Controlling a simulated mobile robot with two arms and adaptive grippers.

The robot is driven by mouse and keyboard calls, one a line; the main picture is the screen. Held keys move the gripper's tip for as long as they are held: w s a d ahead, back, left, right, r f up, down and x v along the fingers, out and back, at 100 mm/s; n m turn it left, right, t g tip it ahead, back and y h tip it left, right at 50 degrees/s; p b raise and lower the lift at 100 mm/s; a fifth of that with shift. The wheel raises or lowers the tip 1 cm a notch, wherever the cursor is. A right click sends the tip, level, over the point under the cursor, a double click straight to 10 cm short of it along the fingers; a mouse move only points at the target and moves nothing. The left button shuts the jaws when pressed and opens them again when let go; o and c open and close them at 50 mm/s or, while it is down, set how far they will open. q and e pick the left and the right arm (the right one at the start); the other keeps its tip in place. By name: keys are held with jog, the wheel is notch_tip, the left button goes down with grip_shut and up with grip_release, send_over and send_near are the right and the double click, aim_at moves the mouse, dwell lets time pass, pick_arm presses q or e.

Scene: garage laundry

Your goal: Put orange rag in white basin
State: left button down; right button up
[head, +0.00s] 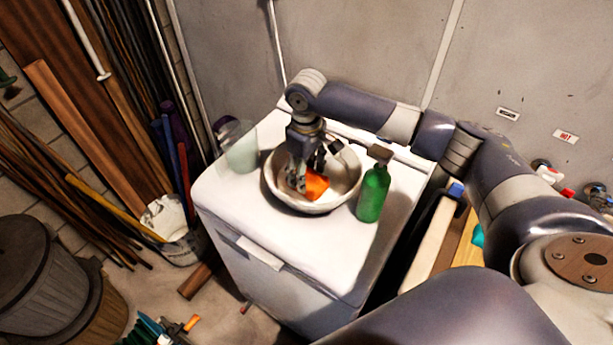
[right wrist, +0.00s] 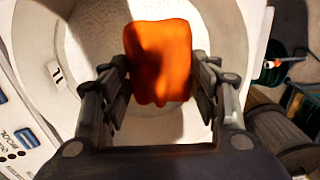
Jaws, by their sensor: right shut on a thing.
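The orange rag (head: 316,186) is between the fingers of my right gripper (head: 299,180), which is shut on it. The white basin (head: 340,201) stands on the white washing machine, and the gripper reaches down over its inside. In the right wrist view the rag (right wrist: 160,62) is pinched between both fingers of the gripper (right wrist: 165,88), with the pale basin (right wrist: 85,62) behind it. I cannot tell whether the rag touches the basin's floor. My left gripper is not in view.
A translucent container (head: 238,146) stands to the basin's left. The machine's front top is clear. Wooden planks (head: 75,120) lean at the left.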

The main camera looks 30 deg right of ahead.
jog(key=f, duration=0.2)
jog(key=shift+w+f+p, duration=0.25)
jog(key=shift+f+p, duration=0.1)
jog(key=shift+f, duration=0.5)
jog(key=o, duration=0.8)
jog(key=shift+f, duration=0.15)
jog(key=shift+c, duration=0.2)
jog(key=o, duration=0.3)
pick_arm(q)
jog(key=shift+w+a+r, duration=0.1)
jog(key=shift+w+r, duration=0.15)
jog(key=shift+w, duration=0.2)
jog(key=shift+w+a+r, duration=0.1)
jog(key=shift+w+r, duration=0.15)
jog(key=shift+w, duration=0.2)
